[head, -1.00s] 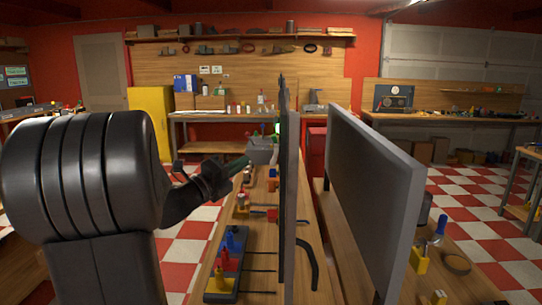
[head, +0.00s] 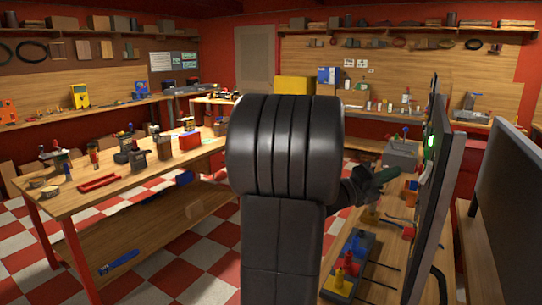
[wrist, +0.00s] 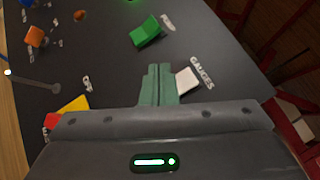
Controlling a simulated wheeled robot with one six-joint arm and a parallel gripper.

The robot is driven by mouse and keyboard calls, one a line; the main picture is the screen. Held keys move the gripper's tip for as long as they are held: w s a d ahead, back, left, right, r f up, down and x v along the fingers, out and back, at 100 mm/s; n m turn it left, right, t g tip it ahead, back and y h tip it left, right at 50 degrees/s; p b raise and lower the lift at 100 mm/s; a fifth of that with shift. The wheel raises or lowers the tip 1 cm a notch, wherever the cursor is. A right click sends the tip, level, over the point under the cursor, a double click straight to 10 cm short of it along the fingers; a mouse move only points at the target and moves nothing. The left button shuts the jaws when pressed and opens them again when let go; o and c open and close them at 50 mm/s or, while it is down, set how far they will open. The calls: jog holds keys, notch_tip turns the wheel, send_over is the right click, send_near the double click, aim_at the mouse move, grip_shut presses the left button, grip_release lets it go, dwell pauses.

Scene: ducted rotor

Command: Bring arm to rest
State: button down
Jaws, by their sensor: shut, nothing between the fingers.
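My arm stands dark in the middle of the head view, with its forearm reaching right toward the upright grey panel (head: 437,190). My gripper (head: 390,174) is small there, with green fingers close to the panel's left side; I cannot tell whether it touches. In the wrist view my gripper (wrist: 158,68) is shut, its two green fingers together with nothing between them. Beyond them lies a dark labelled board (wrist: 105,60).
A second panel (head: 510,200) stands at the right. A long tool-covered wooden table (head: 55,198) is at the left. Checkered floor shows between.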

jog(key=a+b, duration=0.1)
jog(key=w+a+f+b, duration=0.2)
jog(key=a, duration=0.1)
jog(key=shift+w+a+f+b, duration=0.1)
jog(key=shift+w+b, duration=0.15)
jog(key=shift+b, duration=0.1)
jog(key=s+d, duration=0.1)
jog(key=d+r, duration=0.1)
jog(key=s+d, duration=0.1)
jog(key=d, duration=0.1)
jog(key=shift+s+r, duration=0.3)
jog(key=shift+r, duration=0.05)
